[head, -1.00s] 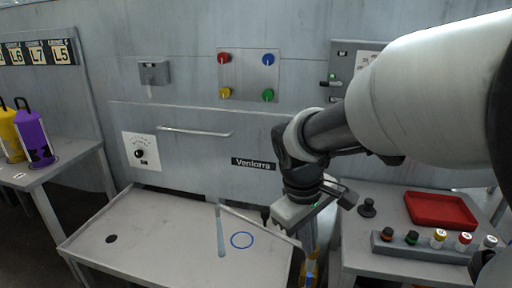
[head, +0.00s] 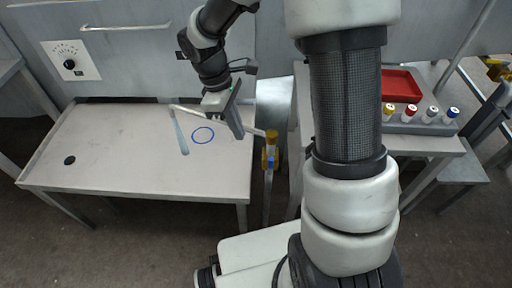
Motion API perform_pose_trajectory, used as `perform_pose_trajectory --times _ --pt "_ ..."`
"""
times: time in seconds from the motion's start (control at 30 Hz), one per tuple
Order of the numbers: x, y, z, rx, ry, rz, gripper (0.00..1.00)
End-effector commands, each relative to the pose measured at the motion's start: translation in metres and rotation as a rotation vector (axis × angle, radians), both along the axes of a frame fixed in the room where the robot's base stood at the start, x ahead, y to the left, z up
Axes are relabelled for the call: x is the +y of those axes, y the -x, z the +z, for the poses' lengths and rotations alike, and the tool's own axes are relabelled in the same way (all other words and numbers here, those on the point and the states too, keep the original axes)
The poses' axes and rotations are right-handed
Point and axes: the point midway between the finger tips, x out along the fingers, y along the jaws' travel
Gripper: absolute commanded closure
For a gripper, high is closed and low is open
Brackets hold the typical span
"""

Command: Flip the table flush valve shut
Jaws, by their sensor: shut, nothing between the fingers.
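The flush valve (head: 270,149) stands on an upright pipe just beyond the right edge of the grey table (head: 110,165) in the head view. It has a yellow top and a blue part below; its lever's exact angle is too small to tell. A thin pale spout pipe (head: 190,112) runs from it leftward over the table. My gripper (head: 238,131) is shut and empty, pointing down over the table's right side, a little left of the valve. The gripper partly covers the spout; I cannot tell whether it touches it.
A blue ring mark (head: 203,135), a pale blue streak (head: 180,137) and a dark drain hole (head: 69,160) are on the table. A red tray (head: 401,86) and a rack (head: 420,125) of capped bottles stand on the right bench. My arm hides part of that bench.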

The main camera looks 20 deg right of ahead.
Motion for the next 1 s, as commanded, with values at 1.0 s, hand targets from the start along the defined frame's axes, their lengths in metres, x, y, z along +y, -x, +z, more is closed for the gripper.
perform_pose_trajectory --times 1.0 --pt "-0.056 0.032 -0.095 0.0 0.0 -0.001 1.0"
